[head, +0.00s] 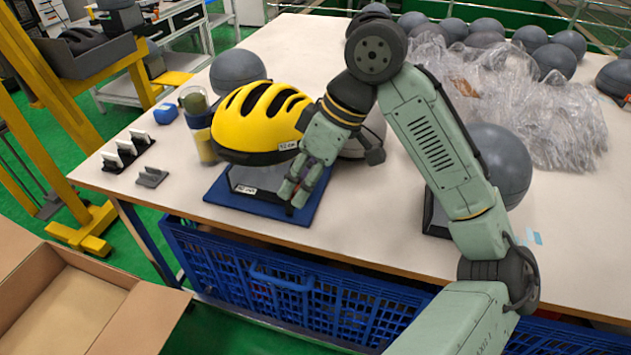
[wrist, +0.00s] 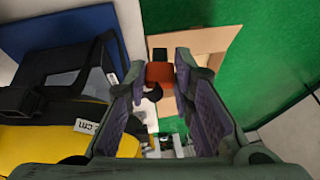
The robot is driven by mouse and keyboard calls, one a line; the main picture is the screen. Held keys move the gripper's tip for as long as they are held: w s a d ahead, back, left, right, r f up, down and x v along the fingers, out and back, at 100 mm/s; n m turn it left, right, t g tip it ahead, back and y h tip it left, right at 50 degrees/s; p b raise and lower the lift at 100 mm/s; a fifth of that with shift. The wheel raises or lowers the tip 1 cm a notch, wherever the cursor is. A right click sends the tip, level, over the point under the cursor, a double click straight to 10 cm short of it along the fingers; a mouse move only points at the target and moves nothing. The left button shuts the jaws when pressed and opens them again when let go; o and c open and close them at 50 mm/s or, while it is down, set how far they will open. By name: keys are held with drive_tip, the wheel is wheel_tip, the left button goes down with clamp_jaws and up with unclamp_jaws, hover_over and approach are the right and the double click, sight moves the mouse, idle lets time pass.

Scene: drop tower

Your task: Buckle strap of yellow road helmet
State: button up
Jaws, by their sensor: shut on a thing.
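The yellow road helmet (head: 255,122) sits on a stand over a blue mat (head: 222,196), near the table's front edge. In the wrist view the helmet (wrist: 60,148) is at the lower left, with a black strap (wrist: 22,101) beside the dark stand. My gripper (head: 297,190) is just right of the stand, low over the mat. In the wrist view my gripper (wrist: 160,75) is shut on a small orange-red piece (wrist: 160,72) with black parts, apparently a buckle part. Whether it joins a strap or another buckle half is unclear.
Grey spheres (head: 500,165) and crumpled clear plastic (head: 520,95) cover the table's right and back. A blue crate (head: 270,290) is below; an open cardboard box (head: 75,310) is lower left.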

drive_tip(key=shift+w+a+f+b, duration=0.75)
drive_tip(key=shift+w+a+b, duration=0.8)
drive_tip(key=shift+a, duration=6.85)
drive_tip(key=shift+w+a+r+p, duration=0.9)
drive_tip(key=shift+w+a+p, duration=3.2)
drive_tip(key=shift+w+a, duration=0.6)
drive_tip(key=shift+w+d+r+b, duration=0.1)
drive_tip(key=shift+w+d+r, duration=0.9)
drive_tip(key=shift+w+d, duration=0.65)
drive_tip(key=shift+w+d+r+b, duration=0.15)
drive_tip(key=shift+w+d+r, duration=1)
drive_tip(key=shift+w, duration=1.05)
drive_tip(key=shift+w+d+r+b, duration=0.1)
drive_tip(key=shift+w+d+r, duration=0.8)
drive_tip(key=shift+w+d, duration=0.8)
drive_tip(key=shift+w+a+f, duration=0.1)
drive_tip(key=shift+a+f, duration=0.2)
drive_tip(key=shift+f, duration=0.25)
drive_tip(key=shift+s+f+b, duration=0.2)
drive_tip(key=shift+f+b, duration=0.35)
drive_tip(key=shift+f, duration=0.55)
